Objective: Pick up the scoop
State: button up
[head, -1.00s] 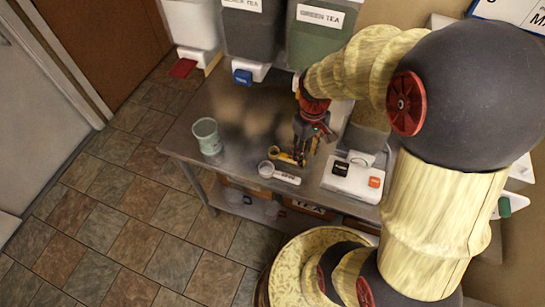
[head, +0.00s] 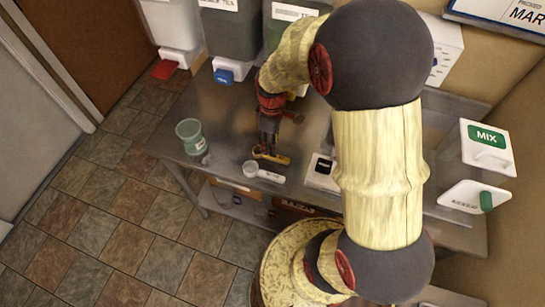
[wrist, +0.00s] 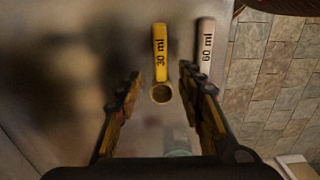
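A yellow scoop marked 30 ml (wrist: 160,52) lies on the steel table with its round cup toward my gripper; it also shows in the head view (head: 280,158). A white scoop marked 60 ml (wrist: 206,50) lies beside it, to the right in the wrist view, and near the table's front edge in the head view (head: 268,175). My gripper (wrist: 160,76) is open and points down, its two fingers on either side of the yellow scoop in the wrist view. The fingers look empty. Their exact height above the table cannot be told.
A pale green cup (head: 191,137) stands at the table's left end. A white scale (head: 321,172) sits right of the scoops, partly hidden by my arm. Dispensers with taps, one blue (head: 224,76), line the back. The steel table (head: 222,120) between is clear.

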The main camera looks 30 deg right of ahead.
notch_tip(320, 180, down, 6)
jog(key=shift+s+f+b, duration=0.15)
jog(key=shift+f+b, duration=0.05)
jog(key=shift+b, duration=0.55)
jog(key=shift+c, duration=1)
jog(key=c, duration=0.7)
grip_shut()
